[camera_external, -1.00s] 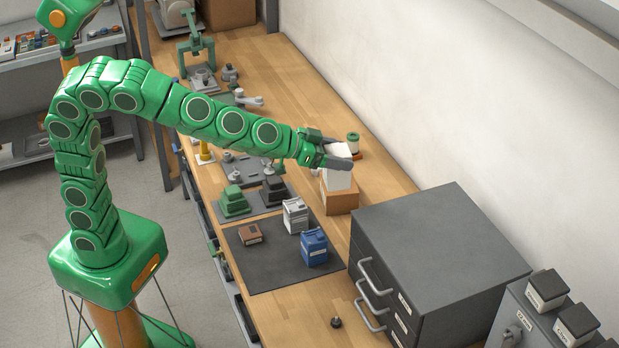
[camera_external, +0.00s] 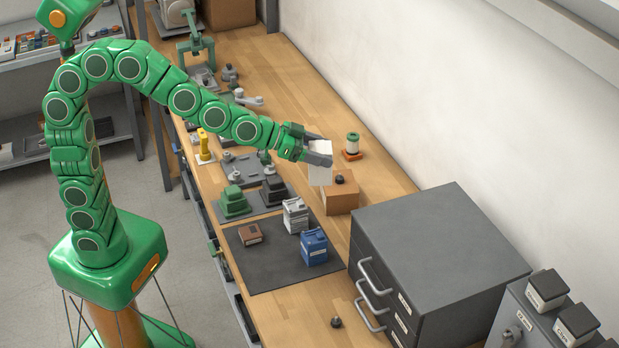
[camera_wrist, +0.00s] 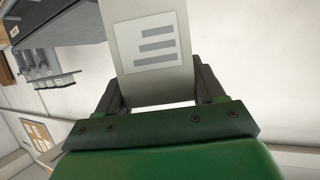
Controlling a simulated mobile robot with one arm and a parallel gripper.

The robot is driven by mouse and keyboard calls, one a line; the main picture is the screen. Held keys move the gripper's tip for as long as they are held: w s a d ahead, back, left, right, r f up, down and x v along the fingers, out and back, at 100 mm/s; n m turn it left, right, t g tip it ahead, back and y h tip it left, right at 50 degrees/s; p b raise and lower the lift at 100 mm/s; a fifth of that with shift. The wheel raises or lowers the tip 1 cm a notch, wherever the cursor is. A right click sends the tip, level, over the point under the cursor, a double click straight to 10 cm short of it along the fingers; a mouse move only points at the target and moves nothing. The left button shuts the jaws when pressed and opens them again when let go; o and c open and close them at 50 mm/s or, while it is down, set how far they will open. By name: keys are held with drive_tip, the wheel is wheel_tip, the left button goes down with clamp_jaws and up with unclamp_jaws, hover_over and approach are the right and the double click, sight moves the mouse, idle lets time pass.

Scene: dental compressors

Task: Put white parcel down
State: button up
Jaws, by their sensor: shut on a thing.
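The white parcel (camera_external: 320,172) hangs in my gripper (camera_external: 318,152), held between the two dark fingers above the bench. In the external view it shows just left of a small brown box (camera_external: 342,192) with a dark knob on top. I cannot tell the exact gap beneath the parcel. In the wrist view the parcel (camera_wrist: 152,45) fills the space between the fingers, with a printed label of grey bars facing the camera. My gripper (camera_wrist: 155,92) is shut on it.
A dark mat (camera_external: 275,275) holds a blue container (camera_external: 314,247), a white container (camera_external: 295,215) and a brown block (camera_external: 249,234). A grey drawer cabinet (camera_external: 440,250) stands at right. Bare wood (camera_external: 290,312) lies before the mat.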

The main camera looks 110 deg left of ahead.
sight(312, 185)
drive_tip(key=shift+s+a+f, duration=0.25)
drive_tip(key=shift+s+f, duration=0.2)
drive_tip(key=shift+s, duration=0.3)
drive_tip(key=shift+s+a+f, duration=0.1)
drive_tip(key=shift+s+f, duration=0.4)
drive_tip(key=shift+s, duration=0.2)
wheel_tip(312, 185, down, 10)
drive_tip(key=shift+h, duration=0.3)
drive_tip(key=shift+w+a+f, duration=1)
drive_tip(key=shift+w+f, duration=1.15)
drive_tip(key=shift+f, duration=0.1)
drive_tip(key=shift+w+a+f, duration=0.95)
drive_tip(key=shift+w+f, duration=1.25)
drive_tip(key=shift+f, duration=0.1)
drive_tip(key=shift+w+a+f, duration=1)
drive_tip(key=shift+w+f, duration=1.15)
drive_tip(key=shift+f, duration=0.1)
drive_tip(key=shift+f, duration=0.15)
drive_tip(key=o, duration=1.1)
drive_tip(key=shift+o, duration=0.2)
